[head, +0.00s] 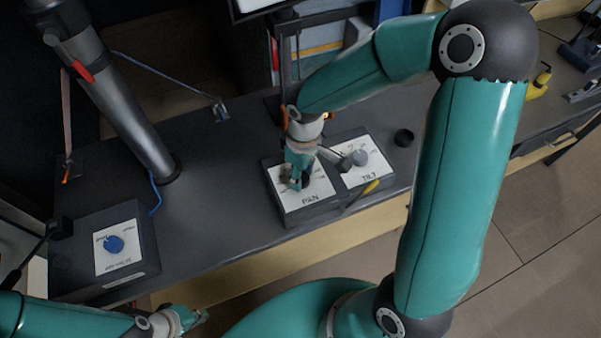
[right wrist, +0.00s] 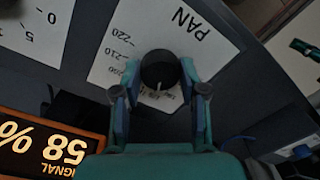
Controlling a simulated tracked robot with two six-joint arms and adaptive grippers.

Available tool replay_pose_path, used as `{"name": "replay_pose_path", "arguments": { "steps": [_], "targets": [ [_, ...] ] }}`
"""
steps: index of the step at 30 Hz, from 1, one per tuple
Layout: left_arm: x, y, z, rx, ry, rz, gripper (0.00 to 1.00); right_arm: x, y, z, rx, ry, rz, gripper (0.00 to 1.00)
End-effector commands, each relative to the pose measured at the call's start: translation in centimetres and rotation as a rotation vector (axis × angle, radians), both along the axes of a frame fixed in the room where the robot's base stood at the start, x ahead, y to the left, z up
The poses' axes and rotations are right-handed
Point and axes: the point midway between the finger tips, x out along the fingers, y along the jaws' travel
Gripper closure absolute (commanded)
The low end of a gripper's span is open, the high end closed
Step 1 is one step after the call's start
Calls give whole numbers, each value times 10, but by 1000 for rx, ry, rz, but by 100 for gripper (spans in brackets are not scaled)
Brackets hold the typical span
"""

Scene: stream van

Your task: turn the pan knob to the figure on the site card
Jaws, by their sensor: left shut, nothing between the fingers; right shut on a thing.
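The pan knob (right wrist: 158,68) is a dark round knob on the white PAN plate (right wrist: 205,55), which also shows in the head view (head: 312,188). My right gripper (right wrist: 158,84) is shut on the knob, one finger on each side. A pale pointer mark on the knob faces the gripper, toward small figures partly hidden there. Figures 220, 210 and 200 read along the plate's side. In the head view the right gripper (head: 300,178) covers most of the knob. My left gripper (head: 192,318) is shut and empty at the bottom left. I cannot make out a site card.
A box with a blue knob (head: 114,244) stands at the left. A lit display (right wrist: 45,148) reads SIGNAL 58 %. A metal column (head: 120,100) rises behind; the bench between is mostly clear.

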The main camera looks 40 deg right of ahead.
Motion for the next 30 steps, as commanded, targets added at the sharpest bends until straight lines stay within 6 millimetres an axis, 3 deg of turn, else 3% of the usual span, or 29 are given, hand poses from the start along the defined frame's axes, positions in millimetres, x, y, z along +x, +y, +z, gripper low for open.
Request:
{"name": "replay_pose_path", "arguments": {
  "steps": [2, 3, 6, 20, 30],
  "targets": [
    [0, 0, 0, 0, 0, 0, 100, 2, -1, 1, -1, -6, -1, 93],
    [0, 0, 0, 0, 0, 0, 100, 2, -1, 1, -1, -6, -1, 51],
    [0, 0, 0, 0, 0, 0, 100, 1, 0, 1, 0, -4, -1, 35],
    [0, 0, 1, 0, 0, 0, 100, 1, -1, 8, -2, -4, -1, 33],
    [0, 0, 1, 0, 0, 0, 100, 4, -4, 68, -1, -9, -2, 33]
  ]
}}
